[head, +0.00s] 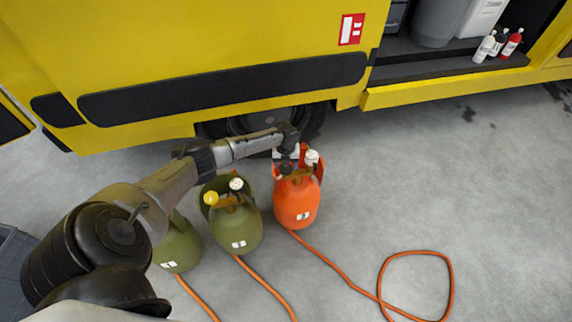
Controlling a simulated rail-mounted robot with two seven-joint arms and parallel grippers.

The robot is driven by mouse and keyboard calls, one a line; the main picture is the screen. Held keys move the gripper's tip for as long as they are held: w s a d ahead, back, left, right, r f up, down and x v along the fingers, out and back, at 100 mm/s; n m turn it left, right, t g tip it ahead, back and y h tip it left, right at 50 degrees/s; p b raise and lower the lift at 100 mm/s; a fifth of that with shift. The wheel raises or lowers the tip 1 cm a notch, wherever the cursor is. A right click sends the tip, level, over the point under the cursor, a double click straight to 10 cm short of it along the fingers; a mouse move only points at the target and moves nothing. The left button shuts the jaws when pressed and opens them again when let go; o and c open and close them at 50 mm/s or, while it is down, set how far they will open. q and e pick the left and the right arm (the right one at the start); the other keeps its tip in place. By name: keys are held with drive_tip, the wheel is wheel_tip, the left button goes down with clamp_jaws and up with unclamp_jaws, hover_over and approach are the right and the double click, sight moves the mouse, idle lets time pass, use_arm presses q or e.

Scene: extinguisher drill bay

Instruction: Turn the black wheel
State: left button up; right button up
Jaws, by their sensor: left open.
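An orange cylinder (295,205) stands on the concrete floor in the middle of the head view. On its top are a white-topped knob (312,158) and a small black wheel (286,169). My left gripper (287,159) is above the top of the orange cylinder, right over the black wheel, and is open. The gripper partly hides the wheel. Whether the fingers touch the wheel, I cannot tell. My right gripper is not in view.
A green cylinder (236,226) with yellow and white knobs stands left of the orange one. Another green cylinder (177,246) is partly behind my arm. Orange hoses (346,276) run across the floor. A yellow truck (200,60) is behind. The floor at right is largely clear.

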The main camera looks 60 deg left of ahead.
use_arm(q)
wheel_tip(320, 180, up, 12)
drive_tip(key=p, duration=0.4)
drive_tip(key=shift+f+p, duration=0.25)
drive_tip(key=shift+p, duration=0.1)
idle(0.3)
